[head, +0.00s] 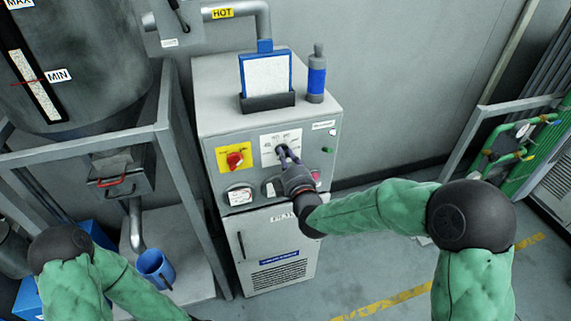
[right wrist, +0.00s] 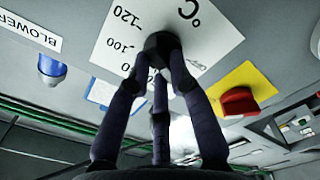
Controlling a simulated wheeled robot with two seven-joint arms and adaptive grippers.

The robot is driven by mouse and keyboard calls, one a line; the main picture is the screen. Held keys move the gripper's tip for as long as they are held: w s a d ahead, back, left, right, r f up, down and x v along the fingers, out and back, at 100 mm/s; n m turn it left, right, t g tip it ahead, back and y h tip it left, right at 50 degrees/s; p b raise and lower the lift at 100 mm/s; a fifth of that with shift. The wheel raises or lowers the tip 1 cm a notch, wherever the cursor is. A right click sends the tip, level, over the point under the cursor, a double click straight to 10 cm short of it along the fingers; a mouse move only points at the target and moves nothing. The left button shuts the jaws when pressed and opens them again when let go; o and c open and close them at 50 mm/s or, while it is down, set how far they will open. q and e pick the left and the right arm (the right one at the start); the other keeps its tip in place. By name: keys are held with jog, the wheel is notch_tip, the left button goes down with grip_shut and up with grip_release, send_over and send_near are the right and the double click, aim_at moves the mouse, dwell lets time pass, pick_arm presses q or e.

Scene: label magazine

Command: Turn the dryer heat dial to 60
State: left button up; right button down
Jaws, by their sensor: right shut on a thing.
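The dryer (head: 262,247) is a grey cabinet against the wall. Its heat dial is a black knob (right wrist: 158,45) on a white scale plate (head: 268,153) marked °C. In the right wrist view the plate appears upside down, with 120 and 100 readable; other numbers are partly covered by my fingers. My right gripper (head: 287,156) is shut on the dial, its fingers around the knob. In the head view the fingers hide most of the knob. I cannot tell where its pointer stands. My left gripper is out of view.
Left of the scale plate is a red rotary switch (head: 235,159) on a yellow plate. A gauge (head: 240,196) sits below it, and a green button (head: 328,149) is to the right. A blue-framed panel (head: 266,74) and a blue bottle (head: 316,77) stand on top.

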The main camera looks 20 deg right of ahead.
jog(key=shift+d+f+m+b, duration=0.1)
jog(key=shift+m+b, duration=1.7)
jog(key=shift+m, duration=0.55)
jog(key=shift+d+f+m+b, duration=0.1)
jog(key=shift+m+b, duration=1.7)
jog(key=shift+m, duration=0.55)
jog(key=c, duration=1.1)
grip_release()
jog(key=shift+s+r, duration=0.1)
jog(key=s, duration=1.1)
jog(key=shift+s+d, duration=0.2)
jog(key=shift+s, duration=0.2)
